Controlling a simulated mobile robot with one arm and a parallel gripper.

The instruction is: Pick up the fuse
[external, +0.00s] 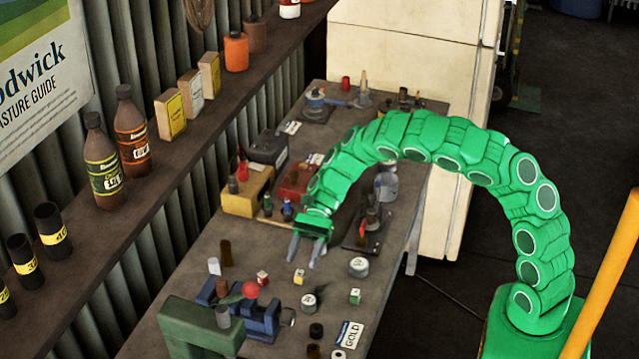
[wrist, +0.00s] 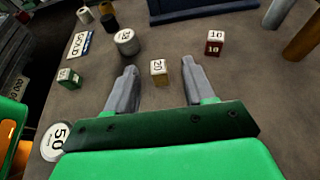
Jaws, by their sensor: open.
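Small block-shaped pieces with numbers on top, which look like fuses, stand on the workbench. A yellow one marked 20 (wrist: 158,73) stands upright between the lines of my two fingers in the wrist view; it also shows in the external view (external: 299,277). A red one marked 10 (wrist: 215,43) stands to its right, and a green one (wrist: 68,78) to its left. My gripper (external: 304,259) points down toward the bench just by the yellow block. In the wrist view my gripper (wrist: 159,72) is open and empty, and neither finger visibly touches the yellow block.
A grey round tin (wrist: 126,42) is close to my left finger. A round piece marked 50 (wrist: 56,141) and a GOLD card (wrist: 80,45) lie further left. A blue vise-like tool (external: 262,312) and crowded boxes (external: 247,190) flank the small clear patch of bench.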

